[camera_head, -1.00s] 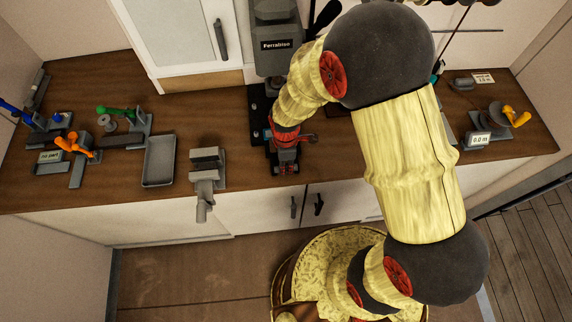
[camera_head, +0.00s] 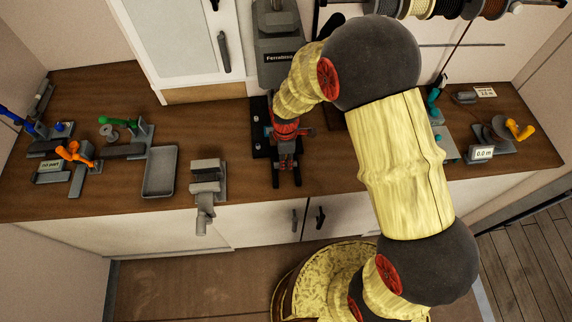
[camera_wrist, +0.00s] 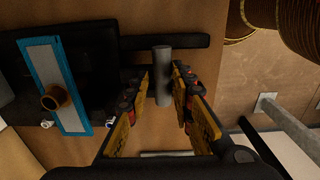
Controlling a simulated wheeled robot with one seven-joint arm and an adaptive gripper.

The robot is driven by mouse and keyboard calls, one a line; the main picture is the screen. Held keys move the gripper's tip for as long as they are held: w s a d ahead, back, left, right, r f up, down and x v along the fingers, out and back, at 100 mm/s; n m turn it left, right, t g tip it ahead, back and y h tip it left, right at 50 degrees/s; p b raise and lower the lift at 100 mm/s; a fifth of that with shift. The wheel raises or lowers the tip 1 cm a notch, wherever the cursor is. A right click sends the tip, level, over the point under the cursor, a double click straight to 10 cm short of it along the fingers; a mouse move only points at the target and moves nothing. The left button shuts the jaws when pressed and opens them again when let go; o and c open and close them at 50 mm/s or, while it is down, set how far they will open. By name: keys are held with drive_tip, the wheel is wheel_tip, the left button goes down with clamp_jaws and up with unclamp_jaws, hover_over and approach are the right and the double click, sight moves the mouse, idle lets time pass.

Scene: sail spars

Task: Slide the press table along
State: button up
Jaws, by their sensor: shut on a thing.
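The press (camera_head: 281,62), a grey machine labelled with a name plate, stands at the back of the worktop on a dark base (camera_head: 258,140). My gripper (camera_head: 286,165) is low in front of it, and my arm hides part of that area. In the wrist view my gripper (camera_wrist: 163,80) has its fingers on both sides of a grey upright cylinder (camera_wrist: 162,68), which looks like a handle, and is shut on it. A dark bar (camera_wrist: 190,42) runs beside the cylinder. A blue-edged plate (camera_wrist: 41,75) with a brown ring (camera_wrist: 56,98) lies on the dark surface to the left.
A grey vise (camera_head: 207,178) and a shallow grey tray (camera_head: 160,172) stand left of my gripper. Clamps with orange (camera_head: 72,152) and green (camera_head: 110,121) handles lie farther left. A gauge reading 0.0 (camera_head: 481,154) sits at the right. Bare worktop shows between vise and press.

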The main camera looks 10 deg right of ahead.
drive_tip(key=shift+w+d+f+b, duration=0.1)
drive_tip(key=shift+w+f+b, duration=0.1)
drive_tip(key=shift+w, duration=0.6)
drive_tip(key=shift+w+d+f+b, duration=0.1)
drive_tip(key=shift+w+f, duration=0.05)
drive_tip(key=shift+w, duration=0.65)
drive_tip(key=shift+w+d+f+b, duration=0.1)
drive_tip(key=shift+w+f, duration=0.1)
drive_tip(key=shift+w, duration=0.75)
drive_tip(key=o, duration=0.9)
drive_tip(key=shift+w+a, duration=0.1)
drive_tip(key=shift+o, duration=1.2)
drive_tip(key=shift+w, duration=0.2)
drive_tip(key=shift+r, duration=0.2)
drive_tip(key=shift+w, duration=0.1)
drive_tip(key=shift+w+r, duration=0.15)
drive_tip(key=shift+r, duration=0.45)
wheel_tip(320, 180, up, 11)
